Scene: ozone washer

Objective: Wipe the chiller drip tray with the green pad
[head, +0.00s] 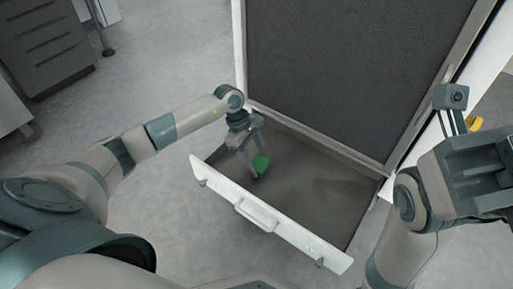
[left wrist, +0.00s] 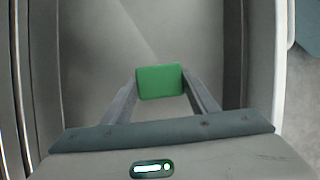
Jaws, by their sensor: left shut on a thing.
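The green pad (head: 261,164) is held between the fingertips of my left gripper (head: 254,172), inside the pulled-out drip tray (head: 325,192). In the left wrist view the pad (left wrist: 160,81) sits squarely between the two fingers, above or on the tray floor (left wrist: 110,50). I cannot tell whether it touches the floor. The tray is a grey shallow drawer with a white front and a handle, at the bottom of the chiller (head: 350,70). My right arm is at the right edge of the head view; its gripper (head: 490,175) shows only in part, and its fingertips are unclear.
The tray's white front panel (head: 290,232) with its handle and side walls bound the space around my left gripper. The dark mesh face of the chiller rises behind it. A grey drawer cabinet (head: 45,45) stands at the back left. The floor left of the tray is clear.

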